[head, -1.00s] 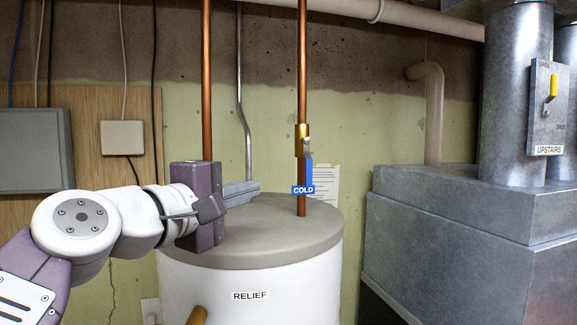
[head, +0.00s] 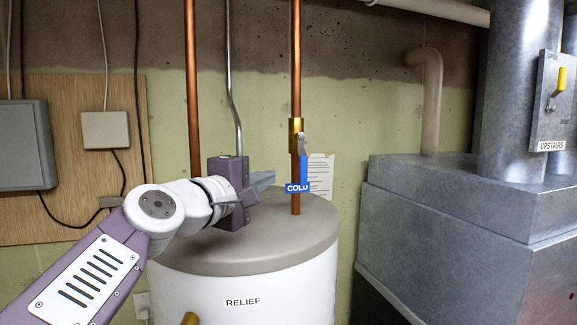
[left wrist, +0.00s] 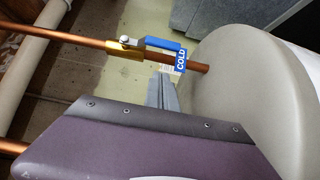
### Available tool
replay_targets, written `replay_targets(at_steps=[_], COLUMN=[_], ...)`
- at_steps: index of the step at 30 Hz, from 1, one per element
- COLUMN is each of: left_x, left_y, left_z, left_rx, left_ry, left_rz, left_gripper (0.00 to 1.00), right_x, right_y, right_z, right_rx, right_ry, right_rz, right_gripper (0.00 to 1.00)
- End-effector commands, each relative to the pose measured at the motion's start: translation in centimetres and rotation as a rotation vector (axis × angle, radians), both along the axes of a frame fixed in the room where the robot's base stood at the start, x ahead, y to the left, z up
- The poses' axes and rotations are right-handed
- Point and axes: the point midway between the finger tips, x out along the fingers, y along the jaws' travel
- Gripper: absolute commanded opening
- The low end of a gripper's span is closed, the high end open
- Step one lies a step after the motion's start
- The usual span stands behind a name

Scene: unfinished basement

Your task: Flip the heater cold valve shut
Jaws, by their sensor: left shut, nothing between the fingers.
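The cold valve has a brass body (head: 296,132) on a vertical copper pipe above the water heater (head: 262,232). Its blue lever (head: 303,167) points down along the pipe, beside it, with a blue COLD tag (head: 297,188) at the lower end. In the left wrist view the lever (left wrist: 163,43) lies parallel to the pipe, with the brass body (left wrist: 124,50) at its left. My left gripper (head: 269,178) is shut and empty, just left of the lever and tag. Its grey fingers (left wrist: 161,86) point at the lever with a small gap. My right gripper is not in view.
A second copper pipe (head: 193,90) and a grey conduit (head: 233,95) rise behind my left gripper. A paper sheet (head: 320,174) hangs behind the lever. A grey metal duct box (head: 450,215) stands at right, with an UPSTAIRS lever plate (head: 549,105) above it.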

Motion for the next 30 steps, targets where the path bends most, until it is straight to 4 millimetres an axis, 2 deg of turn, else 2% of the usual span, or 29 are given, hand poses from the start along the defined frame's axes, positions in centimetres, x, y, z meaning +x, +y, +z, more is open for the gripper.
replay_targets(at_steps=[3, 7, 12, 24, 30], left_x=[2.0, 2.5, 2.9, 2.9, 3.1], left_y=[-1.3, -3.4, -4.5, -4.7, -5.1], left_z=[0.4, 0.4, 0.1, -0.1, -0.8], left_rx=[0.0, 0.0, 0.001, -0.002, -0.043], left_ry=[0.002, 0.002, 0.0, -0.001, -0.015], left_rz=[-0.002, -0.004, -0.001, 0.001, -0.001], left_gripper=[0.0, 0.0, 0.0, 0.0, 0.0], right_x=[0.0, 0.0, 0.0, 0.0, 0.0], right_y=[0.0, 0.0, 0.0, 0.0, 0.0], right_z=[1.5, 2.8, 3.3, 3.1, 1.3], right_rx=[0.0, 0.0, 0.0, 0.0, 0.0], right_ry=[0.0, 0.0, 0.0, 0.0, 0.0], right_rz=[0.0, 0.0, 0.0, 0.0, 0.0], right_gripper=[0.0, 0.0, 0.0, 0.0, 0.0])
